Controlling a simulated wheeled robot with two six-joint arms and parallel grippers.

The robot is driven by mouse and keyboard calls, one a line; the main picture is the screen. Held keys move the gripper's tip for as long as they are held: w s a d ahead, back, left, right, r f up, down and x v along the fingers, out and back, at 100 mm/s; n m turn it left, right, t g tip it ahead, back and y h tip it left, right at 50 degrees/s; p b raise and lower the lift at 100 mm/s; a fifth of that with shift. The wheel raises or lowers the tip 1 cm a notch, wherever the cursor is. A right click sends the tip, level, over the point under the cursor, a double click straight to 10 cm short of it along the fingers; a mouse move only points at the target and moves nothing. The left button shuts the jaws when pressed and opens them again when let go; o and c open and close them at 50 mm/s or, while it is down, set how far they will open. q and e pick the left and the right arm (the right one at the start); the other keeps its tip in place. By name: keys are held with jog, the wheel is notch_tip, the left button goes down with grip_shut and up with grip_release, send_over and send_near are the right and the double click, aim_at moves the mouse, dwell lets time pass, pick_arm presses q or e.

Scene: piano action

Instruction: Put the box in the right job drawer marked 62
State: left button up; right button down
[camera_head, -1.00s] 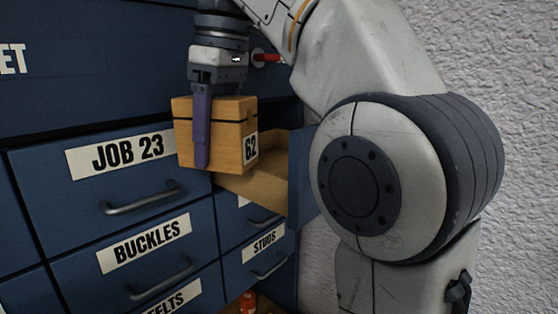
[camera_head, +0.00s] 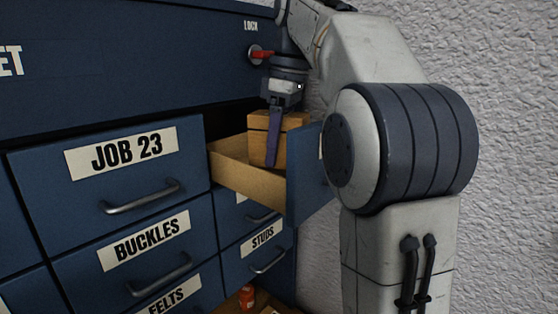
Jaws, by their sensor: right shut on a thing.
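The box (camera_head: 258,142) is a small wooden block with a dark stripe. My right gripper (camera_head: 271,162) is shut on it, its purple finger across the near face. The box is within the outline of the open drawer (camera_head: 240,178) at the right of the cabinet, its lower part behind the drawer's wooden side wall. Whether it touches the drawer floor I cannot tell. The 62 label on the box and most of the drawer's front label are hidden. My left gripper is not in view.
The blue cabinet has shut drawers marked JOB 23 (camera_head: 127,153), BUCKLES (camera_head: 143,239) and STUDS (camera_head: 263,238). A red lock lever (camera_head: 262,53) sits above the open drawer. A rough white wall (camera_head: 510,150) is close on the right. A small orange-red item (camera_head: 247,298) lies below.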

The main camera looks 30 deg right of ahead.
jog(key=shift+f, duration=0.7)
jog(key=shift+d+f, duration=0.15)
jog(key=shift+f, duration=0.45)
jog(key=shift+w+f, duration=0.1)
grip_release()
